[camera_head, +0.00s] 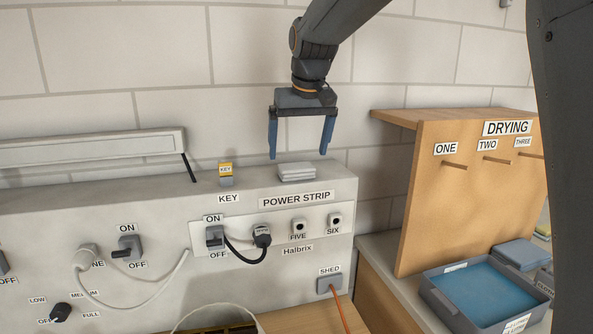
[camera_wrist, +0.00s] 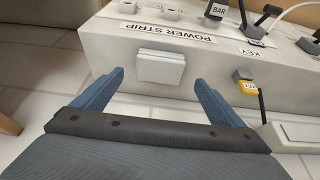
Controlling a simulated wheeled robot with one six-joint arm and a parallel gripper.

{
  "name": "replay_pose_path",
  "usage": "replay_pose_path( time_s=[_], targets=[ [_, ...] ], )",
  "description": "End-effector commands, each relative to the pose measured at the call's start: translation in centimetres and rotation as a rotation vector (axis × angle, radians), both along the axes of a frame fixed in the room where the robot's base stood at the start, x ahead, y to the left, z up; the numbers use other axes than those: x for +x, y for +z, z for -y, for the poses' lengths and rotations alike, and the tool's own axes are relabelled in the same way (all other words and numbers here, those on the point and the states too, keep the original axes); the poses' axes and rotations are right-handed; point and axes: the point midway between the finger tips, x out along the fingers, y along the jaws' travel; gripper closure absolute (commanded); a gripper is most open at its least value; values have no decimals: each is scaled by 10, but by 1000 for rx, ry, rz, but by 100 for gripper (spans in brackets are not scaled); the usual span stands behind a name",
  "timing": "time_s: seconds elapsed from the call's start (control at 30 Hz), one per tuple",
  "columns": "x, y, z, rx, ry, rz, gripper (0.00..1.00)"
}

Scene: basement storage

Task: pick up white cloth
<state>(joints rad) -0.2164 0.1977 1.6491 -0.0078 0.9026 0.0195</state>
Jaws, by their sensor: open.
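The white cloth (camera_head: 297,171) is a small folded, flat stack lying on top of the grey-white panel box, behind the POWER STRIP label. It also shows in the wrist view (camera_wrist: 160,68), beyond and between my fingers. My gripper (camera_head: 298,157) points down with its two blue fingers spread apart, above the cloth and apart from it. In the wrist view the space between the fingertips (camera_wrist: 158,80) is empty.
A yellow-topped key (camera_head: 226,171) stands left of the cloth. The panel (camera_head: 150,215) carries switches, plugs and cables on its front. A wooden DRYING board (camera_head: 470,190) with pegs stands to the right, above a blue-filled tray (camera_head: 445,309). A block wall is behind.

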Motion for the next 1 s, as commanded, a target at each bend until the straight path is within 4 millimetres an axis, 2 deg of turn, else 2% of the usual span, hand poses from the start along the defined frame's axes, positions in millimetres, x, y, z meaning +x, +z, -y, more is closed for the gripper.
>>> replay_pose_path(
  time_s=[0.4,0.67,0.7,0.77,0.93,1.0],
  targets=[
    [20,-43,-3,0,-1,-1,8],
    [22,-47,-3,0,-1,0,8],
    [22,-47,-3,0,-1,0,9],
    [22,-47,-3,0,-1,0,20],
    [22,-47,-3,0,-1,0,48],
    [22,-47,-3,1,-1,1,52]
  ],
)
